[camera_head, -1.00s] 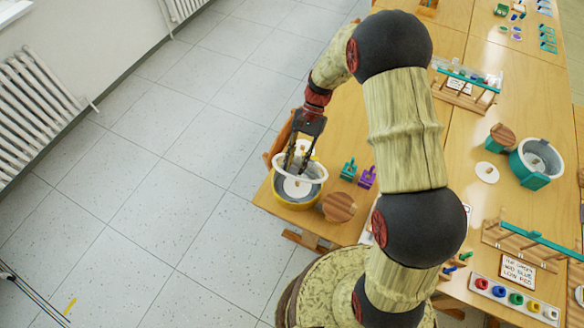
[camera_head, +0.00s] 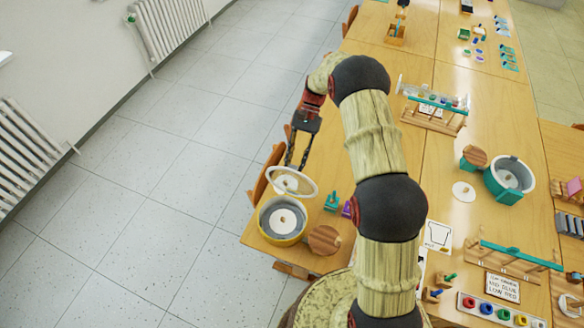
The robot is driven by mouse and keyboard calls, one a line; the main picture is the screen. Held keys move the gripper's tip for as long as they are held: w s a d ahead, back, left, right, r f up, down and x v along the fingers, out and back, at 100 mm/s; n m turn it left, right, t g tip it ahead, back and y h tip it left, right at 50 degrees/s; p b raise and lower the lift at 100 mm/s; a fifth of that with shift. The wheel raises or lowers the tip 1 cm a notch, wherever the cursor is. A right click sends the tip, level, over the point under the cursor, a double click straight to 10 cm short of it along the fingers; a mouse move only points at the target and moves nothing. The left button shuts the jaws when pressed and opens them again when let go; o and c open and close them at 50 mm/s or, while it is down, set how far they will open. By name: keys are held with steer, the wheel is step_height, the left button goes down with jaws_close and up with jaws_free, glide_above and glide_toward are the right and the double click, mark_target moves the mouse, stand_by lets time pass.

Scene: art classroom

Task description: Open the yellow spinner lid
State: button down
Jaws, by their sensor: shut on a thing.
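The yellow spinner (camera_head: 265,231) is a round tub with a yellow outside and a grey inside, at the near left corner of the table. A white disc (camera_head: 280,223) shows in its uncovered bowl. Its pale-rimmed, see-through lid (camera_head: 314,185) is tilted up at the tub's far side. I cannot tell whether the lid's lower edge touches the tub. My gripper (camera_head: 294,166) points down at the lid's far side, with its fingers shut on the lid. The exact grip is too small to make out.
A round wooden piece (camera_head: 324,240) lies right of the tub. Green (camera_head: 332,201) and purple (camera_head: 348,209) pieces stand close by. A teal spinner (camera_head: 508,181) stands farther right. A wooden chair (camera_head: 268,172) is at the table's left edge. Floor to the left is clear.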

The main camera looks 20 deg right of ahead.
steer(key=shift+w+d+f, duration=0.5)
steer(key=shift+w+d, duration=0.3)
steer(key=shift+w, duration=0.05)
steer(key=c, duration=1.9)
jaws_free()
steer(key=o, duration=0.4)
steer(key=shift+w+r, duration=0.1)
steer(key=shift+r, duration=0.1)
steer(key=v, duration=1.1)
steer(key=shift+w+d+r, duration=0.15)
steer(key=shift+w+d, duration=0.1)
steer(key=shift+w, duration=0.1)
